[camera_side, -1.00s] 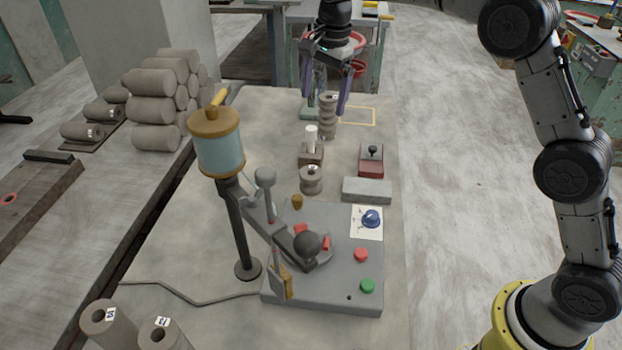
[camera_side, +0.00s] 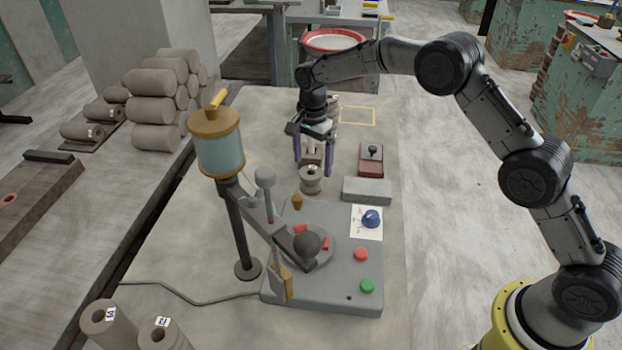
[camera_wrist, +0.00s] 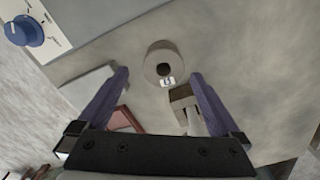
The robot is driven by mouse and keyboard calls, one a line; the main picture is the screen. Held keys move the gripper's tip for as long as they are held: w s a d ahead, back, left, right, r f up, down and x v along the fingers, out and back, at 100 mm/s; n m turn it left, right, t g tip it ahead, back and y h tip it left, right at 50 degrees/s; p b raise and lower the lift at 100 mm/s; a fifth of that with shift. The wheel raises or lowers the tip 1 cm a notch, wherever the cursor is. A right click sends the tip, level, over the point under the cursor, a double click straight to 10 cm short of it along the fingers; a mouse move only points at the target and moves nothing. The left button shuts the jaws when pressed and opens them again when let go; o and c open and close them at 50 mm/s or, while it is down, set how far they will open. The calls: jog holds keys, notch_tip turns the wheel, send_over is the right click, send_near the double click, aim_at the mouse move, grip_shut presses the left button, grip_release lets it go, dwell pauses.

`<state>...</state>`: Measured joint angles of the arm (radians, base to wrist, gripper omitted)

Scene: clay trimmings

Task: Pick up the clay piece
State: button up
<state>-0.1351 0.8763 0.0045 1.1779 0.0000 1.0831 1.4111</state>
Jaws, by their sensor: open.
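The clay piece (camera_side: 311,186) is a short grey-brown spool standing on the worktable behind the grey machine. In the wrist view the clay piece (camera_wrist: 160,51) shows from above as a round with a dark centre hole and a small white label. My gripper (camera_side: 313,171) points down with its purple fingers spread, just above or behind the clay piece in the side view. In the wrist view my gripper (camera_wrist: 160,76) is open and empty, and the clay piece lies just beyond the fingertips, roughly centred between them. I cannot tell the exact height gap.
A brown block with a white post (camera_wrist: 186,101) stands close to one finger. A red box with a black knob (camera_side: 370,160) and a grey block (camera_side: 367,190) lie to the right. The grey machine (camera_side: 325,275) with its lever stands in front. A taller clay stack is partly hidden behind my gripper.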

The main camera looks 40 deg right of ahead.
aim_at(311, 172)
jog(key=f, duration=0.5)
jog(key=shift+w+f, duration=0.1)
jog(key=shift+w, duration=0.2)
jog(key=c, duration=1.4)
jog(key=shift+c, duration=0.9)
jog(key=shift+r, duration=0.2)
